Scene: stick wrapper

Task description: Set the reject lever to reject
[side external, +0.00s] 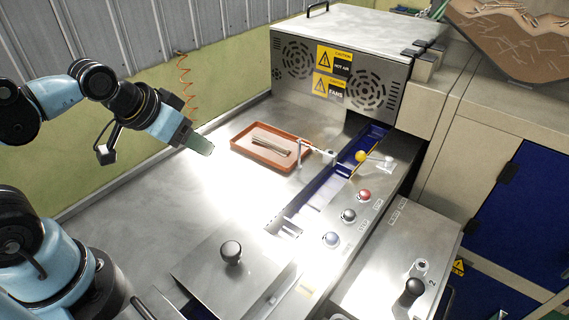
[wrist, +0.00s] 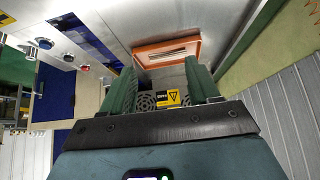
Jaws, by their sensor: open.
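A yellow ball knob (side external: 361,156) shows at the blue channel beside a small silver fitting (side external: 386,164). A black-knobbed handle (side external: 412,289) stands on the front right panel, and another black knob (side external: 231,252) is on the front metal cover. My gripper (side external: 199,143) is in the air over the left of the metal table, well apart from all the knobs. In the wrist view my gripper (wrist: 160,66) has its two green fingers spread, with nothing between them.
An orange tray (side external: 243,147) with a bundle of sticks lies at the table's middle; it also shows in the wrist view (wrist: 143,61). A row of red (side external: 364,196), black and blue buttons lines the channel. A hot-air box (side external: 335,25) stands behind. The left table is clear.

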